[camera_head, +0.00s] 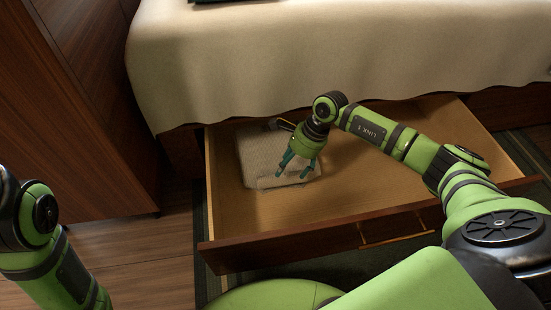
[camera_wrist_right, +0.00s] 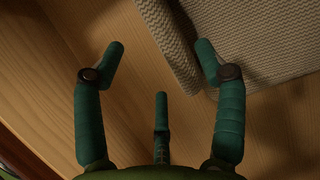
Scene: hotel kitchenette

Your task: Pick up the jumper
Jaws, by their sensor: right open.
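The jumper (camera_head: 262,157) is a folded, light grey-beige cloth lying flat at the left end of the open drawer. In the right wrist view its knitted, ribbed edge (camera_wrist_right: 250,35) fills the upper right. My right gripper (camera_head: 291,170) is over the jumper's right part in the head view. In the right wrist view the right gripper (camera_wrist_right: 160,75) has its green fingers spread and nothing between them. One fingertip overlaps the jumper's near edge in that picture; I cannot tell whether it touches. My left arm shows at the lower left, but its gripper is out of view.
The wooden drawer (camera_head: 370,232) is pulled out under a bed with a beige cover (camera_head: 330,60). Its right part is bare. A brown wooden cabinet (camera_head: 85,120) stands at the left. Wood floor (camera_head: 140,250) shows in front of it.

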